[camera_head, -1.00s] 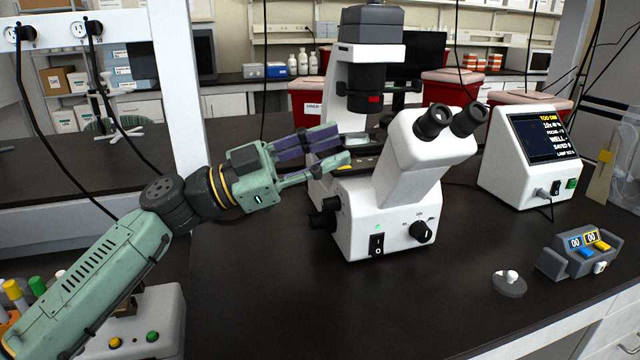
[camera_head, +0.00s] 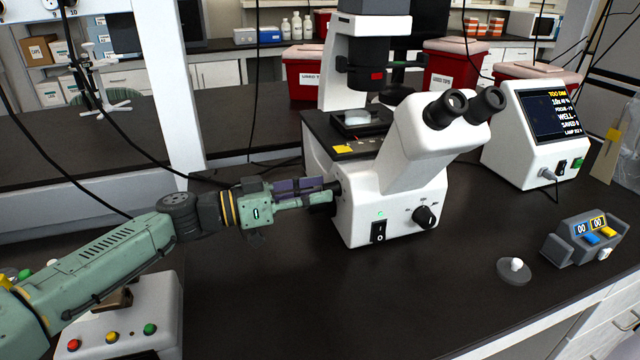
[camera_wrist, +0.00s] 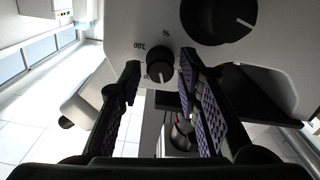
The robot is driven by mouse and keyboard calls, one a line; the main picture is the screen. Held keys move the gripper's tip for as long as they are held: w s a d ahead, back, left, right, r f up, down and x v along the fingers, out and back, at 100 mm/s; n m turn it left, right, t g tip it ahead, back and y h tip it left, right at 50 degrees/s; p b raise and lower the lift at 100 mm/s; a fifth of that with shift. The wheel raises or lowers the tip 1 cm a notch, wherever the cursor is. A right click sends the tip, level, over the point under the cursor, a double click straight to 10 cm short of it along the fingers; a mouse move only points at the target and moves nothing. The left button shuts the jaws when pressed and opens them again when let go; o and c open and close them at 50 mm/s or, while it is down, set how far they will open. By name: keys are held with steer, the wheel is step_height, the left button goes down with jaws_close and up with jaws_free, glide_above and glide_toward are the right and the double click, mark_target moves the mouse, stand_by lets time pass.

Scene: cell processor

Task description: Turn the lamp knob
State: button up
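The white microscope (camera_head: 405,165) stands on the dark bench. In the wrist view, a small black knob (camera_wrist: 160,69) with a white pointer line sits on its side panel, beside a printed percent scale. A larger black knob (camera_wrist: 219,16) is beside it at the upper right. My gripper (camera_head: 333,191) is at the microscope's left side and hides most of the knobs there. In the wrist view, my gripper (camera_wrist: 160,74) is open, with one fingertip on each side of the small knob. I see no clear contact.
A front dial (camera_head: 425,216) and a power switch (camera_head: 379,231) are on the microscope's front. A white display box (camera_head: 530,130) stands to the right. A grey double counter (camera_head: 585,240) and a small round grey piece (camera_head: 514,269) lie at the front right. The bench between is clear.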

steer(key=shift+w+d, duration=0.25)
steer(key=shift+d, duration=0.4)
steer(key=shift+c, duration=0.5)
jaws_close()
